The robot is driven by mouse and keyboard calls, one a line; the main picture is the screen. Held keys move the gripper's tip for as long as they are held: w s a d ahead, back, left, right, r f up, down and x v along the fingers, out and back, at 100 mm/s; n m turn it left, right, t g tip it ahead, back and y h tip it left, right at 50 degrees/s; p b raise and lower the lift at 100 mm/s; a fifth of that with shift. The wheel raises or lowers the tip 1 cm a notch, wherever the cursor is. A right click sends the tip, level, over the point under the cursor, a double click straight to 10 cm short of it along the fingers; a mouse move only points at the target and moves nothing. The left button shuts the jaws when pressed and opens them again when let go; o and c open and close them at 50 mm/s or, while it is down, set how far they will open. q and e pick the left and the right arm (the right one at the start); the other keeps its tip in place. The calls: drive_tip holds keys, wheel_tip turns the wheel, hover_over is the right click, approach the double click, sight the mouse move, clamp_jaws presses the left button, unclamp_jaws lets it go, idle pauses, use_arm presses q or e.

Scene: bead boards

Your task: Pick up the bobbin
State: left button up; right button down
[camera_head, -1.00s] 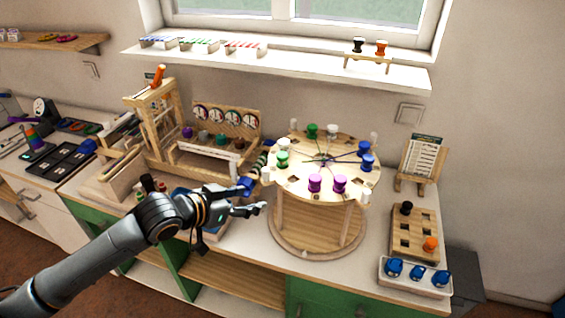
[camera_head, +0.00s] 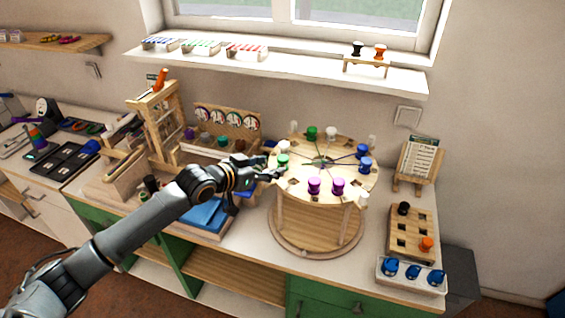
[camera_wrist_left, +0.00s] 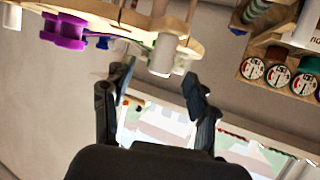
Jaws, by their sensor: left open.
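Several bobbins stand around a round wooden table-top frame (camera_head: 325,199): two purple bobbins, one left (camera_head: 314,186) and one right (camera_head: 338,187), two blue ones at the right, an upper (camera_head: 363,150) and a lower (camera_head: 365,164), and green and white ones at the back and left. My left gripper (camera_head: 268,168) is open at the frame's left edge, close to the left green bobbin (camera_head: 282,160). In the left wrist view a white cylinder (camera_wrist_left: 164,56) shows between and beyond the open fingers; a purple bobbin (camera_wrist_left: 65,30) is at left. Which bobbin is meant cannot be told.
A wooden rack with dials (camera_head: 228,119) stands behind left of my arm. A blue tray (camera_head: 206,214) lies below it. A pegboard (camera_head: 410,232) and a white holder with blue bobbins (camera_head: 410,276) stand at right. A shelf (camera_head: 290,66) runs above.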

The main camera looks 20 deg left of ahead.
sight(279, 162)
use_arm(q)
drive_tip(key=x, duration=0.1)
drive_tip(key=p+x, duration=0.1)
drive_tip(key=x, duration=0.2)
drive_tip(key=shift+w+d+r, duration=0.1)
drive_tip(key=shift+w+r, duration=0.1)
drive_tip(key=shift+w, duration=0.05)
drive_tip(key=shift+s, duration=0.1)
drive_tip(key=shift+c, duration=1.2)
clamp_jaws()
